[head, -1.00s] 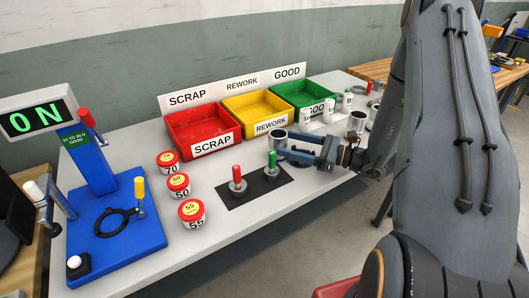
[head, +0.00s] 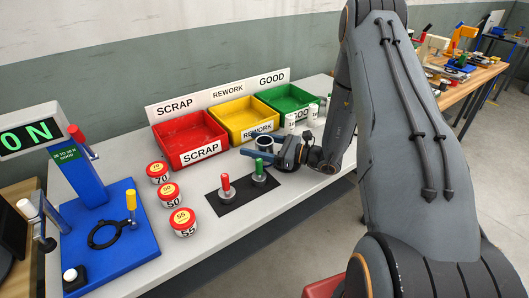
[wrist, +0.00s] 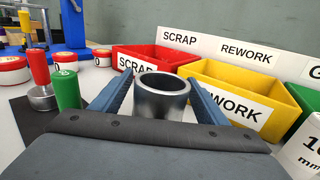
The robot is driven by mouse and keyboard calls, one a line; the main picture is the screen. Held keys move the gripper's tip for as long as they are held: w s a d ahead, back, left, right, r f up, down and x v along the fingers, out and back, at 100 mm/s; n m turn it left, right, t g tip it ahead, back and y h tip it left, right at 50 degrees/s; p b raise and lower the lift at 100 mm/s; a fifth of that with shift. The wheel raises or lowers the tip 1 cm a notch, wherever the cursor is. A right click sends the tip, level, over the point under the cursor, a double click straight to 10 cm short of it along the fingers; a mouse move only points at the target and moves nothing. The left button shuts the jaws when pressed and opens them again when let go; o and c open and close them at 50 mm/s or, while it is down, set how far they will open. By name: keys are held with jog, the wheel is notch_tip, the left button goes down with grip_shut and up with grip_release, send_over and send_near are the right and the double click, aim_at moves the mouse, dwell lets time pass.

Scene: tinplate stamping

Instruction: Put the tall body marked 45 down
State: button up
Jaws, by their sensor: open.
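A tall, open-topped metal body (wrist: 160,98) stands upright in front of the yellow bin. It also shows in the head view (head: 264,142). No 45 marking is readable on it. My gripper (wrist: 158,100) is open, with its blue fingers on either side of the metal body. I cannot tell whether either finger touches it. The lower part of the body is hidden by the gripper.
Red scrap (head: 184,127), yellow rework (head: 238,108) and green good (head: 285,97) bins line the back. A red-handled stamp (head: 226,187) shares the black mat (head: 240,200). Red-lidded tins (head: 183,222) stand left. White bodies (head: 291,122) stand right. A blue gauge (head: 117,240) is far left.

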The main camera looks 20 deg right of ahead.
jog(key=c, duration=1.2)
jog(key=shift+r, duration=0.2)
